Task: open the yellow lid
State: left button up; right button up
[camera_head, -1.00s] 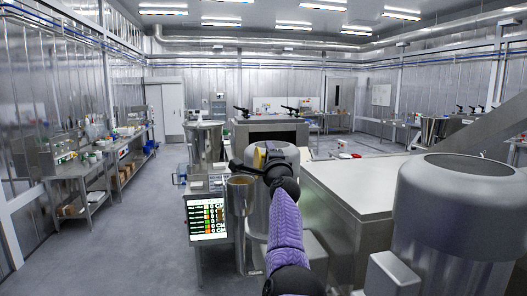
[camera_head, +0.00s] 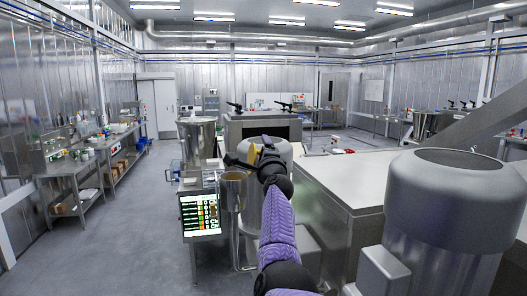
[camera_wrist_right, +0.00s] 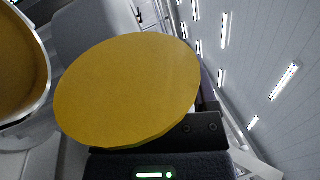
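The yellow lid (camera_wrist_right: 130,90) is a flat round disc that fills the middle of the right wrist view. In the head view it shows as a small yellow sliver (camera_head: 252,154), tilted up steeply beside my right gripper (camera_head: 248,160). The open metal pot (camera_head: 233,190) stands just below and left of the gripper. Its rim and yellow-brown inside show at the left of the wrist view (camera_wrist_right: 18,70). The lid does not cover the opening. The lid hides my fingertips in the wrist view, so their grip is unclear. My left gripper is out of view.
A screen (camera_head: 200,215) stands left of the pot. A large metal cylinder (camera_head: 445,220) and a pale-topped counter (camera_head: 350,180) fill the right side. Shelved worktables (camera_head: 75,170) line the left wall. Floor at left is clear.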

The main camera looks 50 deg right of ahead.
jog(key=shift+a+r, duration=0.1)
jog(key=shift+s+a, duration=0.2)
jog(key=shift+a, duration=0.05)
jog(key=b+v, duration=0.1)
jog(key=v, duration=0.8)
jog(key=shift+s+f, duration=0.15)
jog(key=shift+f, duration=0.05)
